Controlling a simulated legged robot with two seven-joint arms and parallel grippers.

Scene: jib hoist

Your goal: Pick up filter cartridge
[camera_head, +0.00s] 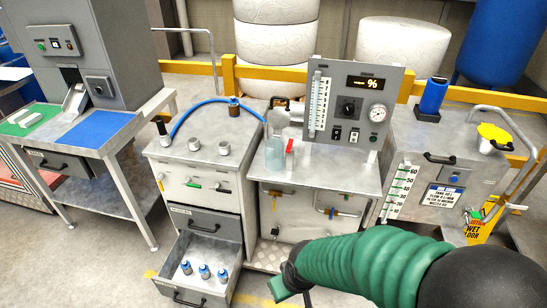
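Three small grey-and-blue cylinders (204,271) stand upright in the open bottom drawer (177,289) of the middle cabinet. I cannot tell which of these is the filter cartridge. A green ribbed sleeve, which looks like my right arm, comes in from the lower right. Its dark end, with a green tip that may be my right gripper (283,288), is right of the open drawer and apart from it. The fingers are not clear. My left gripper is not in view.
The middle cabinet top (190,143) carries round sockets and a blue hose (215,101). A gauge panel (352,105) stands over the bench beside it. The grey tank (440,165) is at the right. A machine table (80,130) is at the left. Floor between table and drawer is clear.

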